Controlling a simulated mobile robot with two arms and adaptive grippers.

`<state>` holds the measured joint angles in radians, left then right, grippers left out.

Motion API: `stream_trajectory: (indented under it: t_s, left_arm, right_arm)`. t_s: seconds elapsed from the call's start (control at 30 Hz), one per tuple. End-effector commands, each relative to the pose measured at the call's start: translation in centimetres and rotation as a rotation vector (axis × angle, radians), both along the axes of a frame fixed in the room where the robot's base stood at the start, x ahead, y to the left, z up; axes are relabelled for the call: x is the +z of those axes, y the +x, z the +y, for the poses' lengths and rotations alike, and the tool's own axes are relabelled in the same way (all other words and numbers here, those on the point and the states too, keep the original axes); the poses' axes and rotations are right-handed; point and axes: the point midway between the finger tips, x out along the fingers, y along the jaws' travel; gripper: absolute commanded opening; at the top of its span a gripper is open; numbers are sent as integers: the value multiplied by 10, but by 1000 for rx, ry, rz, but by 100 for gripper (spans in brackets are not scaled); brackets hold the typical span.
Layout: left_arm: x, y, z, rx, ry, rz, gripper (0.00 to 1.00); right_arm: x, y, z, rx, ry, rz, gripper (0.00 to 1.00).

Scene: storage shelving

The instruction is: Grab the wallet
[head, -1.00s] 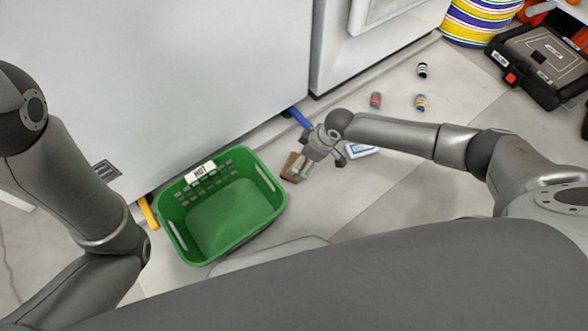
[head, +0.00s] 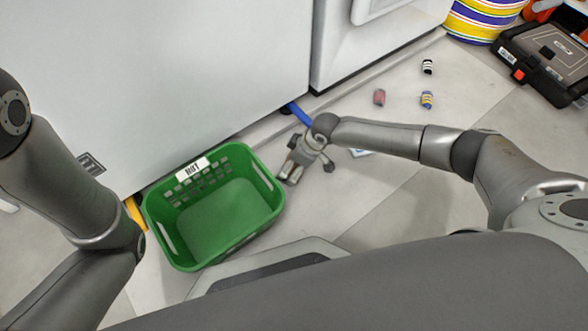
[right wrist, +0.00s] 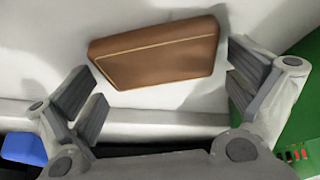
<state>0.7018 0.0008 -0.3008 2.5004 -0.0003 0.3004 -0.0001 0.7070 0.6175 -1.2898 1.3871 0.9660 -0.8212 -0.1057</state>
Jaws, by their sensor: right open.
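In the right wrist view a brown wallet (right wrist: 155,55) with a light seam lies flat on the pale floor. My right gripper (right wrist: 165,80) is open, with one finger on each side of the wallet's near edge; the wallet is ahead of and between the fingers, and no grip on it shows. In the head view my right gripper (head: 290,178) points down just right of the green basket and hides most of the wallet. My left arm comes in at the left, but its gripper is not in view.
White appliance fronts (head: 200,70) line the back. A blue object (head: 301,114) lies by them. Several small cans, including a red one (head: 379,97), and a black toolbox (head: 545,60) are at the right.

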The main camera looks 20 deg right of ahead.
Motion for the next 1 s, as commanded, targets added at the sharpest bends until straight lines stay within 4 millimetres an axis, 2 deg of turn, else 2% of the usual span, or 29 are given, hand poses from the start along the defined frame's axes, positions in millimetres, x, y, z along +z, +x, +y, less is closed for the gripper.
stream_trajectory:
  t_s: [0.2,0.5,0.77,1.0]
  left_arm:
    - [0,0,0,0,0,0,17]
    - [0,0,0,0,0,1,17]
    - [1,0,0,0,-1,1,17]
    - [12,1,0,0,0,3,17]
  right_arm:
    - [0,0,0,0,1,-1,100]
    - [0,0,0,0,0,0,65]
    - [1,0,0,0,1,-1,64]
    - [11,0,1,-1,1,0,64]
